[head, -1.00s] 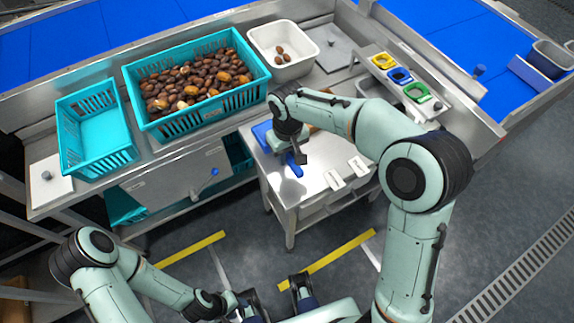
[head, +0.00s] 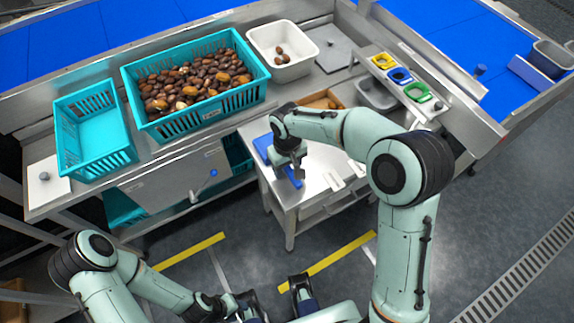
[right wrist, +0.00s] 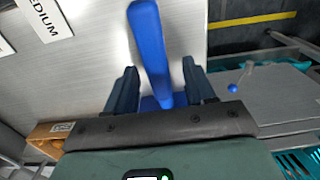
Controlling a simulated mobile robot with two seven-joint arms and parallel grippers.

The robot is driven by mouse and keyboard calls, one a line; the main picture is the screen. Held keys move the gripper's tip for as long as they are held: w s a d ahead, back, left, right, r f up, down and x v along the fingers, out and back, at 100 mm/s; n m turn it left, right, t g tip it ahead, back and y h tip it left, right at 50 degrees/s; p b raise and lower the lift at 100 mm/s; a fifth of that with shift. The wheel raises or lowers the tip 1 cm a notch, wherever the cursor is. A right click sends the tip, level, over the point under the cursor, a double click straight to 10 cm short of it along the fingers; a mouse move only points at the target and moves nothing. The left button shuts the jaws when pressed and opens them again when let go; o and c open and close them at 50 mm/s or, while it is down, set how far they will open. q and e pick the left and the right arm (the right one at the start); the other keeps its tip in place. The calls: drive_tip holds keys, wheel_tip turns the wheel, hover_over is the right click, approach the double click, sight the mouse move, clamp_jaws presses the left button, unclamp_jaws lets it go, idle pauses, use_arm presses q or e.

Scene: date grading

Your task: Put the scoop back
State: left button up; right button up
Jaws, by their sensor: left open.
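The blue scoop (head: 262,146) is at the left end of the small steel table (head: 318,163), partly hidden under my right gripper. In the right wrist view its long blue handle (right wrist: 151,45) runs between the fingers of my right gripper (right wrist: 160,88), which are open with a gap on both sides of the handle. In the head view my right gripper (head: 289,172) is low over the table, and its fingertips are hard to make out. My left gripper (head: 276,300) is open and empty at the bottom, away from the table.
A teal crate of dates (head: 200,118), an empty teal crate (head: 100,172) and a white tub with a few dates (head: 283,73) stand on the bench behind. Labels (right wrist: 45,18) lie on the small table. Yellow, blue and green rings (head: 399,76) sit at the right.

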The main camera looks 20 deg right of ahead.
drive_tip(key=shift+r, duration=0.3)
wheel_tip(320, 180, up, 12)
drive_tip(key=p, duration=0.1)
drive_tip(key=shift+f+p, duration=0.15)
drive_tip(key=shift+p, duration=0.25)
idle(0.3)
